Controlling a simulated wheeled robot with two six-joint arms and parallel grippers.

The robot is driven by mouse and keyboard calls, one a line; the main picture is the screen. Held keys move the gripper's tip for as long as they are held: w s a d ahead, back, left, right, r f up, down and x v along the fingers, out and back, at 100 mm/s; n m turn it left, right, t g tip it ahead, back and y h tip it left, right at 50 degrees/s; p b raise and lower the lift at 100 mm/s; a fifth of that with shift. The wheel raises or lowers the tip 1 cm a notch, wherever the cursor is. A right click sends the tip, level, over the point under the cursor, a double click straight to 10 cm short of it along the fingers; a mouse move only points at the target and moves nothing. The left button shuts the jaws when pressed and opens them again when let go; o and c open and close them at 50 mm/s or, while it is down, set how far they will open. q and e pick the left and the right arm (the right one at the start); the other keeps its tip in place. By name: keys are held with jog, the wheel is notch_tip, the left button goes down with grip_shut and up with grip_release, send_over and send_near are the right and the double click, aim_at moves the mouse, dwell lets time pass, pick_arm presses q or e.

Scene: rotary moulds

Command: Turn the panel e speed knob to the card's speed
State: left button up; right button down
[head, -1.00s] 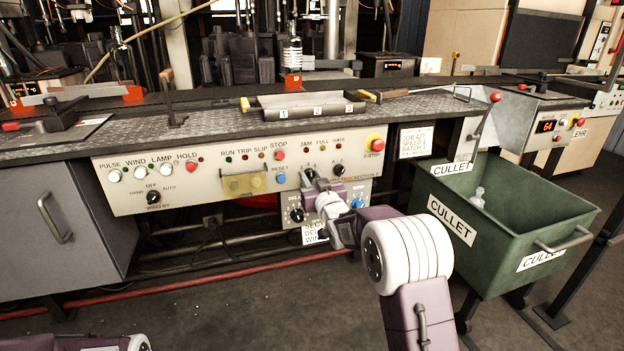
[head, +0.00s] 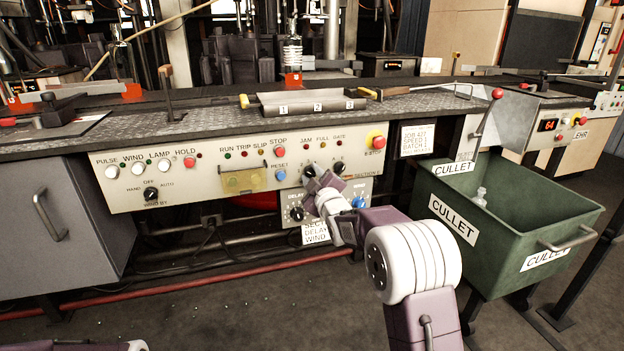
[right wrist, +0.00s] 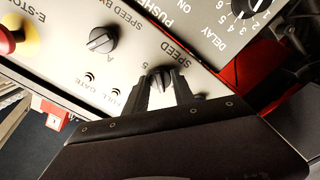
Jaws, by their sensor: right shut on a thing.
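The black speed knob (right wrist: 162,78) sits on the pale control panel (head: 215,201), under the word SPEED in the right wrist view. My right gripper (right wrist: 165,86) is shut on it, one dark finger on each side. In the head view the gripper (head: 313,178) reaches the panel from below right and covers part of the knob (head: 310,170). The knob's pointer is mostly hidden between the fingers. The white card (head: 416,140) is right of the panel; it shows job, speed and batch lines, but its speed number is too small to read surely. My left gripper is out of view.
A second black knob (right wrist: 102,40) is close beside the gripped one. A lower box with a delay dial (head: 296,214) and blue knob (head: 358,202) lies just under the gripper. A red emergency button (head: 377,142) and green cullet bin (head: 540,215) are to the right.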

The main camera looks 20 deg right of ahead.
jog(key=n+b, duration=0.1)
jog(key=n, duration=0.3)
jog(key=shift+f+b, duration=0.2)
jog(key=shift+b, duration=0.1)
jog(key=shift+n+b, duration=0.7)
jog(key=shift+n, duration=1.4)
jog(key=c, duration=1.1)
grip_release()
jog(key=shift+o, duration=0.2)
jog(key=shift+r, duration=0.1)
jog(key=shift+s, duration=0.1)
